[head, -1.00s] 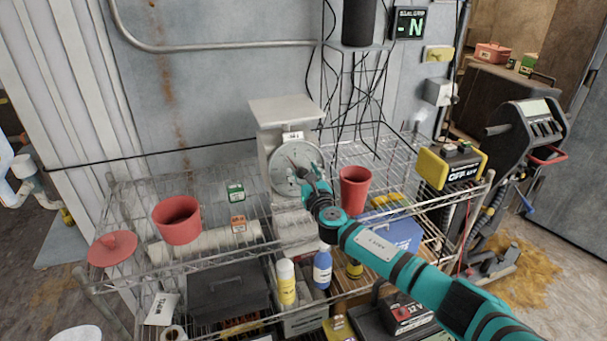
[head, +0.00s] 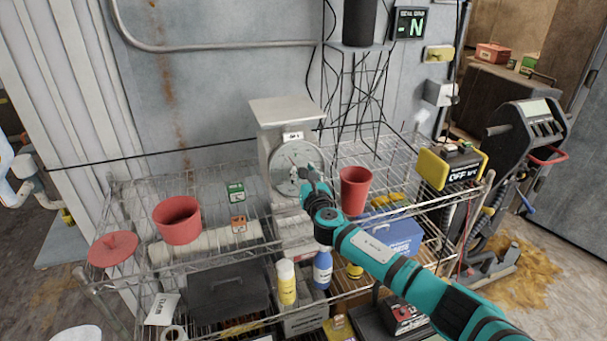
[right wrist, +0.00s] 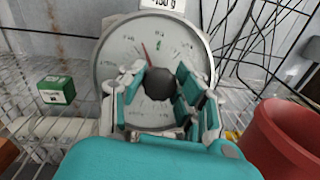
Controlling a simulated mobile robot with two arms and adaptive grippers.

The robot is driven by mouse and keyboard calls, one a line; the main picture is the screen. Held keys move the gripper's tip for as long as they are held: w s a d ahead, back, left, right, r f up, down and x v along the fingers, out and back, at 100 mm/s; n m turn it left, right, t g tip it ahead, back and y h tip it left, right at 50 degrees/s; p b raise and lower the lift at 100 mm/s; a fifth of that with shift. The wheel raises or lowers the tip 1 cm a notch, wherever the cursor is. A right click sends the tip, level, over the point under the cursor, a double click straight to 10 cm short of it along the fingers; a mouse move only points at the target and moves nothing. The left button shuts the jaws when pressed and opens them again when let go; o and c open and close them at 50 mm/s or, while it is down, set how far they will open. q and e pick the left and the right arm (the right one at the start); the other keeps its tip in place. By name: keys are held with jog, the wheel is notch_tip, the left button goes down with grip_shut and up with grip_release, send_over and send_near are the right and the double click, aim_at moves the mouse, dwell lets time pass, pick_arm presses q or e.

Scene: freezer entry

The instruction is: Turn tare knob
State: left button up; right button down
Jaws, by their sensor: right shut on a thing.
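The scale (head: 267,140) stands on the wire shelf with its flat pan on top and a round dial (head: 290,160) facing me. In the right wrist view the dial (right wrist: 112,72) shows a red needle pointing up and slightly left, and a small display (right wrist: 163,5) at the top edge. The dark round tare knob (right wrist: 159,84) sits at the dial's centre. My right gripper (right wrist: 160,95) is shut on the knob, its teal fingers on either side; it also shows in the head view (head: 308,185). My left gripper is not in view.
A red cup (head: 354,190) stands close to the right of my right gripper. A red pot (head: 178,222), a red lid (head: 113,249) and small green (head: 236,191) and orange (head: 238,225) boxes lie left of the scale. Black cables hang behind.

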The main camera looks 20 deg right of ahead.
jog(key=m+h, duration=0.2)
jog(key=m, duration=0.2)
jog(key=shift+m+g, duration=0.3)
jog(key=shift+g, duration=0.1)
jog(key=m+g+h, duration=0.1)
jog(key=m, duration=0.3)
jog(key=shift+p, duration=0.3)
jog(key=m+g+h, duration=0.1)
jog(key=m, duration=0.3)
jog(key=shift+p, duration=0.4)
jog(key=m+g, duration=0.1)
jog(key=m, duration=0.2)
jog(key=shift+p, duration=0.4)
jog(key=m+g+p, duration=0.1)
jog(key=m, duration=0.2)
jog(key=shift+m+g, duration=0.3)
jog(key=shift+m, duration=0.1)
jog(key=m+g+p, duration=0.1)
jog(key=m+p, duration=0.1)
jog(key=m, duration=0.1)
jog(key=m+p, duration=0.1)
jog(key=m, duration=0.1)
jog(key=m+g+y+p, duration=0.1)
jog(key=m, duration=0.1)
jog(key=shift+s+f+y, duration=0.1)
jog(key=shift+y, duration=0.2)
jog(key=shift+f+m+g+y+p, duration=0.15)
jog(key=shift+m+g+y+p, duration=0.4)
jog(key=shift+m, duration=0.55)
